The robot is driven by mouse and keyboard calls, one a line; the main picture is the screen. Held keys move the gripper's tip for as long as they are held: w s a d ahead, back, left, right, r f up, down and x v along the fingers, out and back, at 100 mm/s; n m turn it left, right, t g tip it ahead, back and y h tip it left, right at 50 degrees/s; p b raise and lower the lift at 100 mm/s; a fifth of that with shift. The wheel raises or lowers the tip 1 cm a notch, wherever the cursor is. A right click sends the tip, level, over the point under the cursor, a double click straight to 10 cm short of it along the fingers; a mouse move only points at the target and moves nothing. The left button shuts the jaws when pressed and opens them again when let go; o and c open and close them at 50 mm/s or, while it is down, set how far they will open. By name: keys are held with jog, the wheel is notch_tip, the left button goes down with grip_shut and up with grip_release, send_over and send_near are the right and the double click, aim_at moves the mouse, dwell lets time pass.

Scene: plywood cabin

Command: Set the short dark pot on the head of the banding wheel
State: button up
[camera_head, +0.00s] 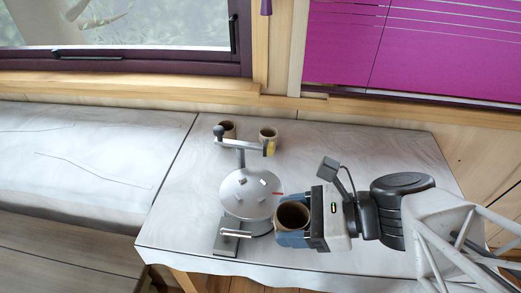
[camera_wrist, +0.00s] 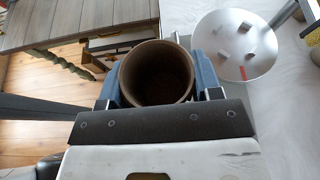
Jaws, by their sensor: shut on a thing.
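My gripper (camera_head: 288,222) is shut on a dark brown, open-topped pot (camera_head: 292,214), its blue fingers on either side of the wall. The pot looks upright; the wrist view shows into its mouth (camera_wrist: 157,75), and its base is hidden. The banding wheel's round silver head (camera_head: 245,193) is just left of the pot in the head view and right of it in the wrist view (camera_wrist: 237,48). The head is bare except for small grey blocks and a red mark. The pot is beside the head, not over its middle; its height is hard to tell.
A grey post with a crossbar (camera_head: 240,145) stands behind the wheel head. Behind it are a brown pot (camera_head: 229,129) and a yellow-marked pot (camera_head: 268,136). A grey base with a light handle (camera_head: 234,233) lies in front. The white tabletop (camera_head: 370,150) is clear at the back right.

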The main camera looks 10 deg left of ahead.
jog(key=shift+s, duration=0.3)
jog(key=shift+w, duration=0.1)
jog(key=w+a, duration=0.3)
jog(key=w, duration=0.1)
jog(key=w+a+f, duration=0.1)
jog(key=w+a, duration=0.2)
jog(key=w, duration=0.1)
jog(key=w+a, duration=0.3)
jog(key=w, duration=0.2)
jog(key=shift+f, duration=0.25)
dwell(0.4)
jog(key=shift+f, duration=1.75)
jog(key=shift+f, duration=0.2)
jog(key=o, duration=1)
jog(key=shift+r, duration=0.2)
